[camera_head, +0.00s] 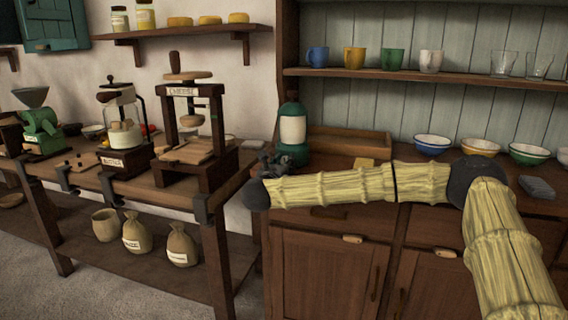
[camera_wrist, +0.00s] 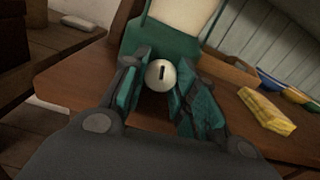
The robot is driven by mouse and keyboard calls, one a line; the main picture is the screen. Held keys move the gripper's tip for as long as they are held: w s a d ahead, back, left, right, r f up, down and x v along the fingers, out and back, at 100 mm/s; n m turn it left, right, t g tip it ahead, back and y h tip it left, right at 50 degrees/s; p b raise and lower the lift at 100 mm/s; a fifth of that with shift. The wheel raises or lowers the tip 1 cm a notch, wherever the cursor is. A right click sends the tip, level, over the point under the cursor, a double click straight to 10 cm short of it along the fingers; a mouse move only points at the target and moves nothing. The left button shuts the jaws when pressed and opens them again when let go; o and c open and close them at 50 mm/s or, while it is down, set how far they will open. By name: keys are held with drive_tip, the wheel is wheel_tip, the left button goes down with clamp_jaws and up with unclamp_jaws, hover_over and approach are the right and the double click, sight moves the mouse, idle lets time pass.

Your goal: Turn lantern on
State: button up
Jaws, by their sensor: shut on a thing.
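The lantern (camera_head: 292,131) stands upright at the left end of the wooden counter. It has a dark green top and base around a pale panel. In the wrist view its green base (camera_wrist: 130,45) fills the top middle, with a round cream knob (camera_wrist: 161,74) bearing a dark slot mark. My gripper (camera_wrist: 160,88) is shut on the knob, one finger on each side. In the head view my gripper (camera_head: 272,163) is at the lantern's lower left, small and partly behind my arm. The pale panel shows no clear glow.
A wooden tray (camera_head: 350,141) lies behind the lantern, and a yellow cloth or sponge (camera_wrist: 266,111) lies to its right. Several bowls (camera_head: 432,143) stand farther right. A cheese press (camera_head: 194,120) stands on the left table. Mugs line the shelf above.

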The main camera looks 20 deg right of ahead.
drive_tip(key=shift+n, duration=0.3)
drive_tip(key=o, duration=1)
drive_tip(key=v, duration=1.2)
